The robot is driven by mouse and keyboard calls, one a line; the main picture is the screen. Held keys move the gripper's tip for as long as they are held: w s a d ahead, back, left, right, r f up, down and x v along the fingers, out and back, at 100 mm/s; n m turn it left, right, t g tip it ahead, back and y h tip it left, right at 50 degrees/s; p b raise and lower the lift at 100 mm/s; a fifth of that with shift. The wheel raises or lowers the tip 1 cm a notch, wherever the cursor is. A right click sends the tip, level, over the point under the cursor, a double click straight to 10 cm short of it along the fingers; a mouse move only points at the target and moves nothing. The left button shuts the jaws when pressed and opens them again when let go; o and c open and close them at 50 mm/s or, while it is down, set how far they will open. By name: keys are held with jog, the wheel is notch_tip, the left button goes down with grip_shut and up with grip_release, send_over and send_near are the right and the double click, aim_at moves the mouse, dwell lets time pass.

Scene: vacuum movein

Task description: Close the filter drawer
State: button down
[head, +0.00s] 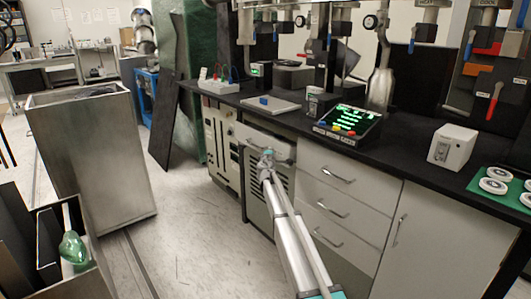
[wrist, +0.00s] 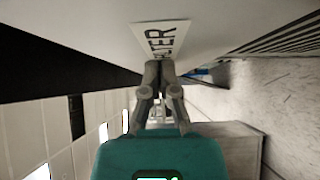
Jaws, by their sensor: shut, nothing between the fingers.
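The filter drawer (head: 282,149) is a pale front panel at the top of a louvred grey unit under the black counter. How far it stands out is hard to tell in the head view. In the wrist view its white label (wrist: 165,36), with dark letters ending in "LTER", is on the pale face (wrist: 110,30). My gripper (head: 266,154) is shut and empty at this front; its fingertips (wrist: 158,66) are close to the label's lower edge. Whether they touch the face cannot be told. My gripper hides part of the front.
White drawers (head: 338,172) with handles stand to the right, and a cream cabinet (head: 222,140) stands to the left. A tall grey bin (head: 90,150) is across the floor at left. The floor (head: 185,215) between is clear. A black counter (head: 400,150) carries instruments.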

jog(key=shift+a, duration=0.15)
jog(key=shift+s, duration=0.1)
jog(key=s+a, duration=0.2)
jog(key=shift+s+a, duration=0.2)
jog(key=shift+a, duration=0.2)
jog(key=s+a, duration=0.1)
jog(key=s, duration=0.9)
